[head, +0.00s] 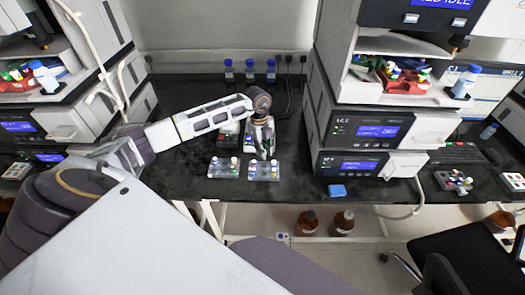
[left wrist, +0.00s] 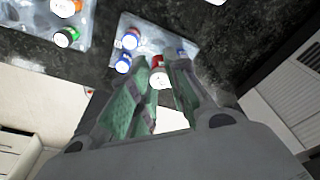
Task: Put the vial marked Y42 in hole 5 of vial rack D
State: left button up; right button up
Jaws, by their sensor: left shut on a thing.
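My left gripper (head: 263,152) reaches down over the right one of two small clear vial racks near the front of the dark bench. In the left wrist view its two green-padded fingers (left wrist: 157,62) are closed on a vial with a red and white cap (left wrist: 159,77). I cannot read any mark on it, nor tell whether its foot is in a hole. The left rack (head: 212,175) holds several vials with coloured caps. Rack letters and hole numbers are too small to read. My right gripper is out of view.
Three blue-capped bottles (head: 250,70) stand at the back. Another tray (head: 230,140) sits partly behind my arm. A tall instrument stack (head: 365,130) stands to the right, with a blue block (head: 337,190) before it. The bench's front edge is close to the racks.

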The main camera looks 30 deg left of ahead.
pick_arm(q)
jog(key=shift+m, duration=0.4)
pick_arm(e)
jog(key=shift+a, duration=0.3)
pick_arm(q)
jog(key=shift+c, duration=0.2)
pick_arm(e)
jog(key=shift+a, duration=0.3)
pick_arm(q)
jog(key=shift+f, duration=0.15)
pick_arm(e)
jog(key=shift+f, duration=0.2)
